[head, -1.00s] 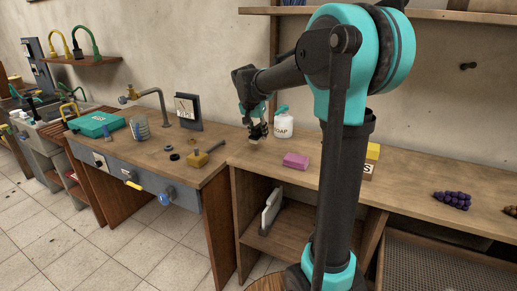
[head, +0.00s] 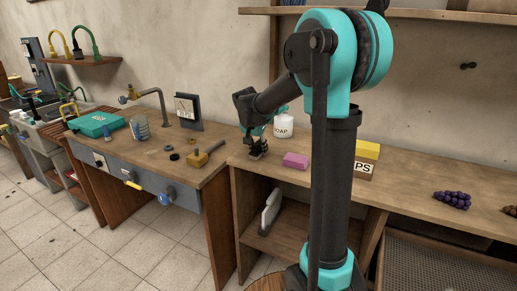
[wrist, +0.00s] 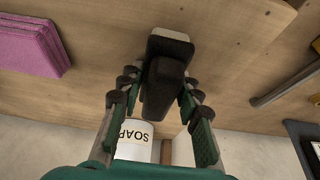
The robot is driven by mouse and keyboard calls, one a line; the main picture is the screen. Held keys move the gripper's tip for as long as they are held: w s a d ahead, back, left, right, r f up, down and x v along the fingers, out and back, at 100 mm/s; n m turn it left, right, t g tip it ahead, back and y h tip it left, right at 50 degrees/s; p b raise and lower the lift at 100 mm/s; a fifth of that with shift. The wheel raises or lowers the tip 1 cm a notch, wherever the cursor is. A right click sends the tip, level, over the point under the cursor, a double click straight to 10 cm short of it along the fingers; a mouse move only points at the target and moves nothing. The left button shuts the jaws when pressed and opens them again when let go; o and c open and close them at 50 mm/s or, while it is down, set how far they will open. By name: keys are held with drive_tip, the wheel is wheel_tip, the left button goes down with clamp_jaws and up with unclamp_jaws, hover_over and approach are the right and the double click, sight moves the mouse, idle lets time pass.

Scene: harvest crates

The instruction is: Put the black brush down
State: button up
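The black brush (wrist: 166,82) is between the two fingers of my gripper (wrist: 162,88) in the wrist view, with a pale strip at its far end. The fingers appear closed on its sides. In the head view my gripper (head: 257,143) points down over the wooden counter, left of the pink block. The brush (head: 258,154) is low there, at or just above the counter top; I cannot tell if it touches.
A pink block (head: 295,160) lies close to the right of the gripper. A yellow block (head: 367,150) is farther right. A brass tool (head: 198,159) and black rings lie on the workbench (head: 160,155) to the left.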

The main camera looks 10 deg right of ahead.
drive_tip(key=o, duration=0.4)
drive_tip(key=v, duration=1.2)
drive_tip(key=shift+r, duration=0.15)
